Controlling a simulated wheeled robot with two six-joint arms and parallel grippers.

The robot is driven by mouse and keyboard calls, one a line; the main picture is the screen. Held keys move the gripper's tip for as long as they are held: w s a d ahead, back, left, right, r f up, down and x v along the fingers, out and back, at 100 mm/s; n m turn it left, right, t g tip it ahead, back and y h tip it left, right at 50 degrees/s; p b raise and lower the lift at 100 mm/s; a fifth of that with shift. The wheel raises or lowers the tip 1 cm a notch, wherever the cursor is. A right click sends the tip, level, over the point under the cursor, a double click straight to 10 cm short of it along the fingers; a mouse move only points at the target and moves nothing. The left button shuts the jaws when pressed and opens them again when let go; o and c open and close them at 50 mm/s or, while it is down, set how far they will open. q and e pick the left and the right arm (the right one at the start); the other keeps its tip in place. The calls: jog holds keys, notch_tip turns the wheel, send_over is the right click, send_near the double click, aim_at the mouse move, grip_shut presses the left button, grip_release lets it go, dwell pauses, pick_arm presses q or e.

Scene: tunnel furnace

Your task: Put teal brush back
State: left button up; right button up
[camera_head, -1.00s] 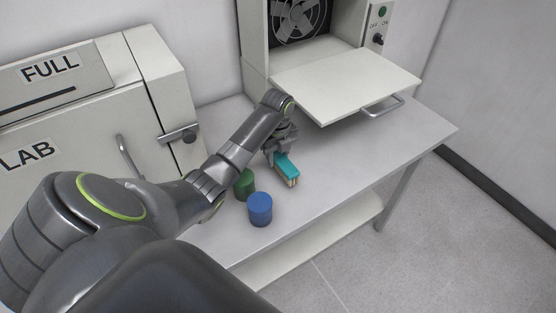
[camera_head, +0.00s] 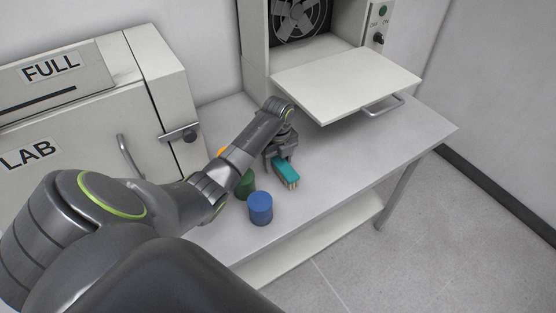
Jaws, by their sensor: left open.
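The teal brush (camera_head: 287,171) has a teal back and pale bristles. It is on or just above the grey table, to the right of the green and blue cylinders. My left gripper (camera_head: 277,158) is at the brush's far end with its jaws open. The arm and gripper hide part of that end, and I cannot tell whether the fingers touch the brush. My right gripper is not in view.
A blue cylinder (camera_head: 260,208) and a partly hidden green cylinder (camera_head: 246,184) stand close to the brush. The furnace's open door (camera_head: 345,84) juts out above the table (camera_head: 350,150). A LAB cabinet (camera_head: 90,130) is at left. The table's right part is clear.

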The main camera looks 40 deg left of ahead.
aim_at(278, 158)
pick_arm(q)
notch_tip(278, 158, up, 7)
jog(key=shift+w+f+b, duration=0.1)
jog(key=shift+b, duration=0.65)
jog(key=shift+r+p, duration=2)
jog(key=shift+r, duration=0.8)
